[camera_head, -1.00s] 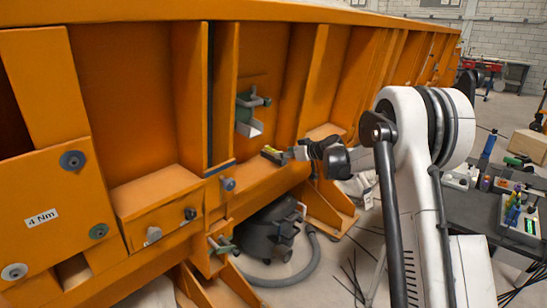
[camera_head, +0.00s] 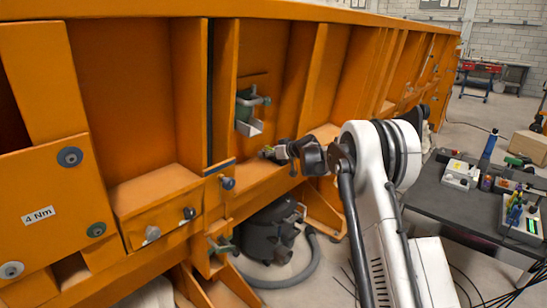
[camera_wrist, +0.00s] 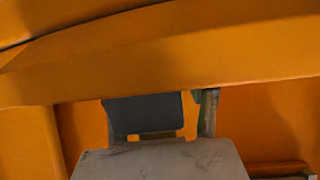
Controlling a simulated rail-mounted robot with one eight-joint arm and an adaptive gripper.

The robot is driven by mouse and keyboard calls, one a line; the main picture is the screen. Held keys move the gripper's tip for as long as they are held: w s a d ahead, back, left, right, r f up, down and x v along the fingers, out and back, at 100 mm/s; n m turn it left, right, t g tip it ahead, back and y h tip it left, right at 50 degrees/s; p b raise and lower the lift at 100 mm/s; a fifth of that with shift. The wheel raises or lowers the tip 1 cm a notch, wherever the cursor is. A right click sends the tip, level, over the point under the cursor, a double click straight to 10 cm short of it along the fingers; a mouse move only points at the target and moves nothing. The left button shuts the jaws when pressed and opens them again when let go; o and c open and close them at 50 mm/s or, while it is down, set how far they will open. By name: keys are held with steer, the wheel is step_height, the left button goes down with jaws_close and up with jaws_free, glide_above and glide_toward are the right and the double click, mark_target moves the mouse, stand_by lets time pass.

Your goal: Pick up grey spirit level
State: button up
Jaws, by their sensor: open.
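A small dark grey piece with a yellow-green patch, which looks like the grey spirit level (camera_head: 267,152), lies on the orange ledge in the head view. My gripper (camera_head: 279,151) is at its right end, and its dark body hides part of the piece. The jaws are open. I cannot tell whether the fingers touch the piece or stand around it. In the wrist view a dark grey block (camera_wrist: 145,114) shows ahead against orange panels; I cannot tell whether it is the level. A light grey surface fills the bottom of that view.
The orange sandbed wall (camera_head: 125,90) with upright ribs surrounds the ledge. A green and grey bracket (camera_head: 248,112) sits just above and left of my gripper. A black vacuum cleaner (camera_head: 272,228) stands below. A dark workbench (camera_head: 430,200) with tools is at right.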

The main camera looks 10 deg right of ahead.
steer(key=shift+c, duration=0.2)
jaws_close()
steer(key=shift+r, duration=0.1)
